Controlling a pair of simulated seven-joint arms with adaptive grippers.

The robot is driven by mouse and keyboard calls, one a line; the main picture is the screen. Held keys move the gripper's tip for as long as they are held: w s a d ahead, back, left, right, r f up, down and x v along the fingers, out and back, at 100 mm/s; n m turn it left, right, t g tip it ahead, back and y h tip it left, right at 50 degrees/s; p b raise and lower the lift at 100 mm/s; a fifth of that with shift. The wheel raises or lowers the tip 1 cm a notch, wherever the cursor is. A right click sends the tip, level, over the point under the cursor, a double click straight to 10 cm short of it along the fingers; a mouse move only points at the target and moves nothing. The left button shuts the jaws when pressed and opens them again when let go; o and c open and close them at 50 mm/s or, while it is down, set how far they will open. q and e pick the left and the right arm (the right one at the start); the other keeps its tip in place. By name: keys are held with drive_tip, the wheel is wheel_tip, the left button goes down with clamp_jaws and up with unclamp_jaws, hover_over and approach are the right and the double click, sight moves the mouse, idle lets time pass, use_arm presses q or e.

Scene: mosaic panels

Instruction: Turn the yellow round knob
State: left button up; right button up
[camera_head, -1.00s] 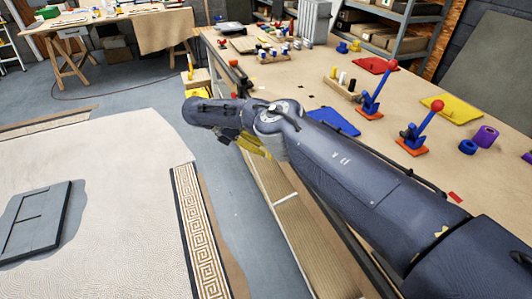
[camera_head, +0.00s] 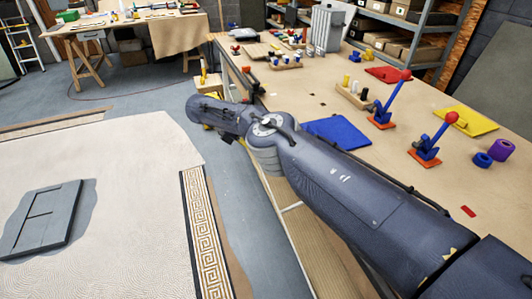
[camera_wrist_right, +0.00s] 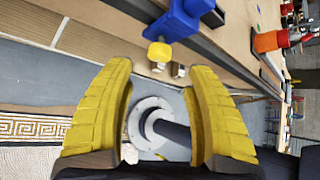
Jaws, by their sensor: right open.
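The yellow round knob (camera_wrist_right: 159,52) shows in the right wrist view, at the lower end of a blue fitting (camera_wrist_right: 182,20) at the bench edge. My right gripper (camera_wrist_right: 158,70) is open, with one ribbed yellow finger on each side of the picture. The knob appears between and just past the two fingertips, and no finger visibly touches it. In the head view my right arm reaches across the bench's front edge and hides most of this gripper. The knob cannot be made out there. My left gripper is not in view.
The workbench (camera_head: 330,92) carries red-handled toggle clamps (camera_head: 386,106), a blue sheet (camera_head: 337,132), a yellow sheet (camera_head: 467,120) and purple and blue rings (camera_head: 501,149). A mosaic floor panel (camera_head: 110,160) lies left of the bench. An orange-red object (camera_wrist_right: 270,41) shows at upper right in the wrist view.

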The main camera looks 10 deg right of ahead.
drive_tip(key=w+d+r+t+y, duration=0.1)
drive_tip(key=w+d+r+y, duration=0.15)
drive_tip(key=d+r, duration=0.5)
drive_tip(key=s+a+r+m+t+y, duration=0.1)
drive_tip(key=s+a+r+t+y, duration=0.1)
drive_tip(key=s+a+r, duration=0.15)
drive_tip(key=s+a+m+t+y, duration=0.1)
drive_tip(key=s+a+m, duration=0.15)
drive_tip(key=a, duration=0.25)
drive_tip(key=shift+n, duration=0.35)
drive_tip(key=x, duration=1.7)
drive_tip(key=shift+s+d+f, duration=0.1)
drive_tip(key=shift+s+f, duration=0.1)
drive_tip(key=shift+s, duration=0.15)
drive_tip(key=c, duration=1.2)
drive_tip(key=shift+o, duration=0.2)
